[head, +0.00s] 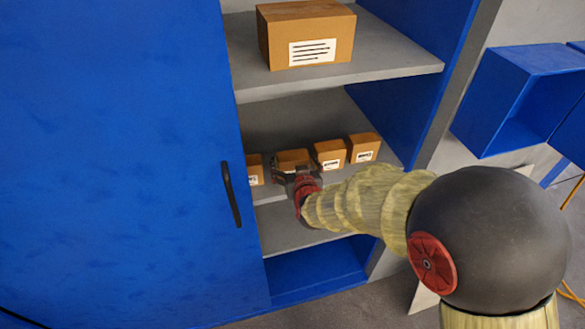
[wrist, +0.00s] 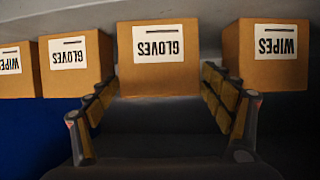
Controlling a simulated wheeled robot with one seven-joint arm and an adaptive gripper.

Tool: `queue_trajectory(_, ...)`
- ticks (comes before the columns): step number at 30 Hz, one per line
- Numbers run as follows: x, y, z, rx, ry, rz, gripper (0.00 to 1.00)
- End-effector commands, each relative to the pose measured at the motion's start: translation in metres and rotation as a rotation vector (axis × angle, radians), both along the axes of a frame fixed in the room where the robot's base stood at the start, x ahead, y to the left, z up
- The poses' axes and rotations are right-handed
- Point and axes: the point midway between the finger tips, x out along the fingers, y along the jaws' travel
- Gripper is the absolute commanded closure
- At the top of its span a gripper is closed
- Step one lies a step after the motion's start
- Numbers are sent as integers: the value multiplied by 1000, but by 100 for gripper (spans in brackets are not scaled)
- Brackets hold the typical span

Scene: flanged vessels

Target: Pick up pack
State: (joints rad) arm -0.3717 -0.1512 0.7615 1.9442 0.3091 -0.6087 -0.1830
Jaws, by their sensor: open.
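Several small brown cardboard packs stand in a row on the middle shelf. The pack in front of my gripper (head: 296,178) has a white label reading GLOVES and shows in the head view (head: 292,157) and the wrist view (wrist: 160,78). My gripper is open, with one finger at each side of this GLOVES pack in the wrist view (wrist: 159,90). The fingers look apart from its sides; how far they reach along it is hard to tell. In the head view my gripper hides the pack's lower front.
In the wrist view, whose labels are upside down, another GLOVES pack (wrist: 75,65) and a WIPES pack (wrist: 17,70) are at left, a WIPES pack (wrist: 274,62) at right. A large box (head: 305,30) sits on the shelf above. A blue door (head: 120,150) stands left.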

Motion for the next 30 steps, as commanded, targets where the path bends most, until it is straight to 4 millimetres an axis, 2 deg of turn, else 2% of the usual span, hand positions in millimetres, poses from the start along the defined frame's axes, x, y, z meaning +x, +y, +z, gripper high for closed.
queue_trajectory(3, 15, 3, -9, 0, 2, 0, 19)
queue_trajectory(6, 22, 4, -10, 0, 2, 0, 19)
queue_trajectory(14, 23, 5, -10, 0, 2, 1, 19)
queue_trajectory(30, 23, 5, -10, 0, 2, 1, 50)
